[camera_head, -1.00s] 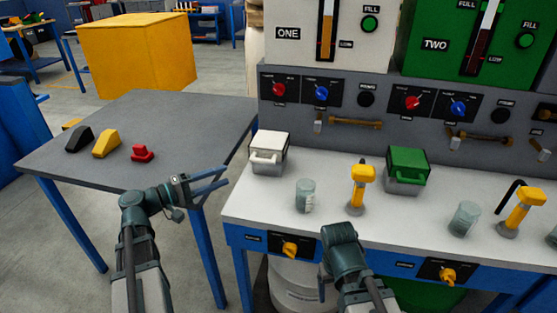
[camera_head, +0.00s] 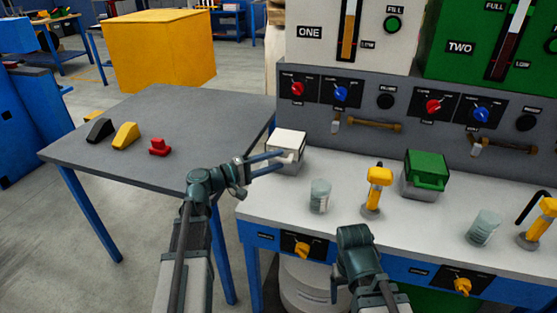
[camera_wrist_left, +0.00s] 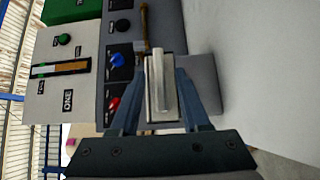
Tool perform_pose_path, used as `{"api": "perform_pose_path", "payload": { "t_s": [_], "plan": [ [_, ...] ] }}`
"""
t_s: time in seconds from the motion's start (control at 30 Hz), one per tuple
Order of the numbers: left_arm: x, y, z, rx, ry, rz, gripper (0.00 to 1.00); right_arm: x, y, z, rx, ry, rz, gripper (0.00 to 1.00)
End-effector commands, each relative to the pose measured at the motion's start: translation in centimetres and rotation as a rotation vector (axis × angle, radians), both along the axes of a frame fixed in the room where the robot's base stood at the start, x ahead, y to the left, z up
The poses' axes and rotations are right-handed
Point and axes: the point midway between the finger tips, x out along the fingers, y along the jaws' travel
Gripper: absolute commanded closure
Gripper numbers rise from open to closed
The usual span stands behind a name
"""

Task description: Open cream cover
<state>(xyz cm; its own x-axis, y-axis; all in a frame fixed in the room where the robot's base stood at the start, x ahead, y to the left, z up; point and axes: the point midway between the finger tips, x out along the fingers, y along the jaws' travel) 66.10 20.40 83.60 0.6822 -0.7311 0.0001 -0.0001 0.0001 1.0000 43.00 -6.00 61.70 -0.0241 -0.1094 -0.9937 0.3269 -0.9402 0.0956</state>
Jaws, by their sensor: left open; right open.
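The cream cover (camera_head: 290,139) tops a small grey box at the left end of the white bench and looks closed. Its handle faces the front. My left gripper (camera_head: 284,160) is open, its fingers pointing right at the cover's front. In the left wrist view the cream cover (camera_wrist_left: 157,88) shows between the open fingers of the left gripper (camera_wrist_left: 163,60); I cannot tell whether they touch it. My right gripper (camera_head: 337,288) hangs low in front of the bench, mostly hidden by its own wrist.
A glass beaker (camera_head: 320,196) and a yellow-topped device (camera_head: 378,178) stand right of the cream cover. A green cover (camera_head: 428,170) sits further right. A grey table (camera_head: 185,110) on the left holds black, yellow and red pieces. A yellow knob (camera_head: 302,249) is on the bench front.

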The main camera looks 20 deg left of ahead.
Motion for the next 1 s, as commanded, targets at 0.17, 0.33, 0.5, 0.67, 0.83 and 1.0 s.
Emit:
{"api": "perform_pose_path", "payload": {
  "t_s": [0.17,0.33,0.5,0.67,0.83,1.0],
  "plan": [
    [0.87,-0.91,0.00,0.000,0.000,0.000,0.54,0.00,0.00,0.00,0.000,0.000,0.000,0.22],
    [1.02,-1.12,0.00,0.000,0.000,0.000,0.54,0.00,0.00,0.00,0.000,0.000,0.000,0.22],
    [1.00,-1.09,0.00,0.000,0.000,0.000,0.54,0.00,0.00,0.00,0.000,0.000,0.000,0.22],
    [1.00,-1.08,0.00,0.000,0.000,0.001,0.83,0.00,0.00,0.00,0.000,0.000,0.000,0.22],
    [1.00,-1.07,-0.01,0.000,0.000,0.001,1.00,0.00,0.00,0.00,0.000,0.000,0.000,0.22],
    [0.98,-1.07,-0.02,0.001,0.001,0.001,1.00,0.00,0.00,0.00,0.000,0.000,0.000,0.22]
  ]
}}
